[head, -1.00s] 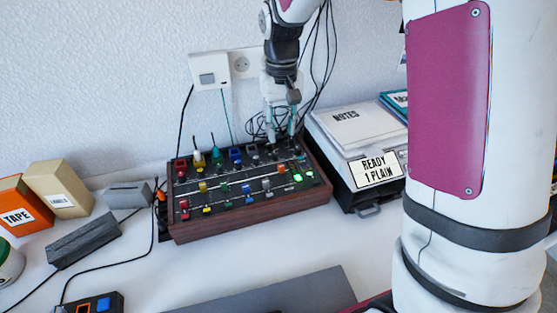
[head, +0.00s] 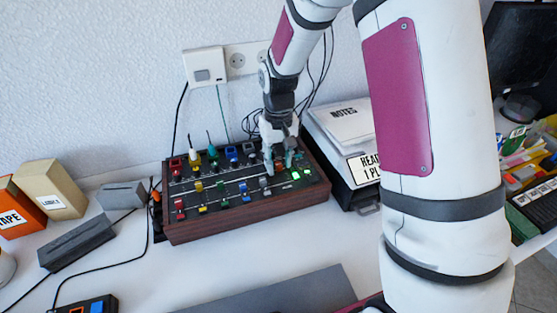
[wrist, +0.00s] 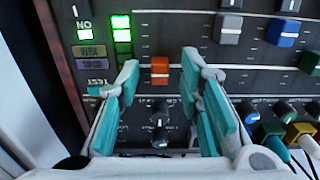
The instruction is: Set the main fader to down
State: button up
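The main fader appears to be the orange cap (wrist: 160,69) on the mixer (head: 245,209), beside the lit green level lights (wrist: 121,30). In the wrist view the panel lettering is upside down, and the cap sits near the bottom of its marked track. My gripper (wrist: 160,68) is open, with one teal finger to each side of the cap. Gaps show between the cap and both fingers. In the head view my gripper (head: 278,165) reaches down over the right part of the mixer and largely hides the cap.
Grey (wrist: 229,28) and blue (wrist: 284,33) fader caps lie to the right in the wrist view. A scale (head: 362,172) bearing papers marked NOTES stands right of the mixer. Cables run behind it.

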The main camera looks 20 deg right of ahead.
aim_at(284, 180)
jog(key=shift+c, duration=0.5)
grip_shut()
jog(key=shift+s+p, duration=0.7)
jog(key=shift+s, duration=1.3)
jog(key=shift+o, duration=0.5)
grip_release()
jog(key=shift+r, duration=0.15)
notch_tip(284, 180, up, 12)
